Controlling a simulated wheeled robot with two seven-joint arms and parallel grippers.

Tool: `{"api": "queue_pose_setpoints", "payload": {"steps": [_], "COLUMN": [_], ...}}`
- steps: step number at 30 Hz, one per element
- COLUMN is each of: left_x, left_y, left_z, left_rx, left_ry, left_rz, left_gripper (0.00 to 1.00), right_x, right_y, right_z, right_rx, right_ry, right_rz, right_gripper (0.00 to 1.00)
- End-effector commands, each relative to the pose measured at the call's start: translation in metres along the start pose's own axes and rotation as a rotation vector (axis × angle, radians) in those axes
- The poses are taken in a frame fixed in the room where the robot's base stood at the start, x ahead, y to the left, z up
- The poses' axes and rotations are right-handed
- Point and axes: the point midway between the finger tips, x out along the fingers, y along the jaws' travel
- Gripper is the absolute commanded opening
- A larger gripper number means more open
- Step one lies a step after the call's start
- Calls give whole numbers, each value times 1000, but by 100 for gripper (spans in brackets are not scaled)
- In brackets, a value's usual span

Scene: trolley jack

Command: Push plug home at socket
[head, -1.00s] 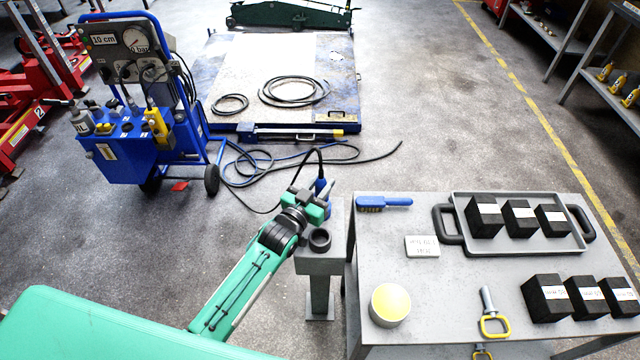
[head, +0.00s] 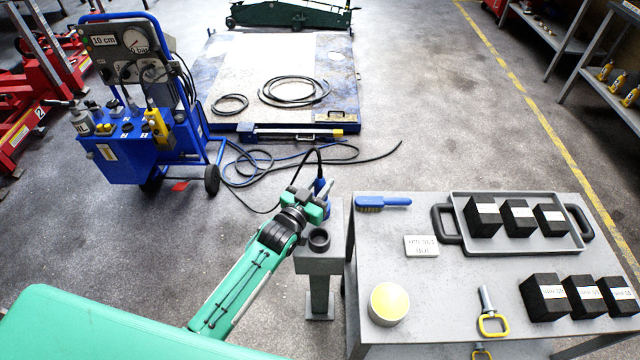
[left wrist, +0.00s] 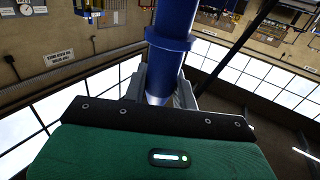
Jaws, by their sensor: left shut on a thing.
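The blue plug (head: 325,186) is held upright-ish in my left gripper (head: 319,205), at the top of a grey post left of the table. A dark cable rises from behind it and curves down to the floor. In the left wrist view the plug's blue body (left wrist: 169,45) stands between the two jaw fingers (left wrist: 160,92), which are shut on it. The socket is not clearly visible; the gripper hides part of the post's top. I cannot tell how deep the plug sits. My right gripper is not in view.
The grey post (head: 319,265) has a black ring (head: 319,239) on its near ledge. The grey table (head: 440,290) to its right bears a blue brush (head: 383,202), a tray (head: 462,243) and black blocks. A blue trolley (head: 125,155) stands left, with hoses on the floor.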

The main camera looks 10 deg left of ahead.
Motion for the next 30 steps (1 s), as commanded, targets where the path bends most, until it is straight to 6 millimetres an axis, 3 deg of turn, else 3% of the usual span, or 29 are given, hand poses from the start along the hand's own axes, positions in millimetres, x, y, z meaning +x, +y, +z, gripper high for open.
{"api": "queue_pose_setpoints", "payload": {"steps": [30], "left_x": [0], "left_y": [-1], "left_z": [0], "left_rx": [4], "left_ry": [-2], "left_rz": [-2], "left_gripper": [3], "right_x": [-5], "right_y": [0], "right_z": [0], "right_rx": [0], "right_ry": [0], "right_rz": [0], "right_gripper": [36]}}
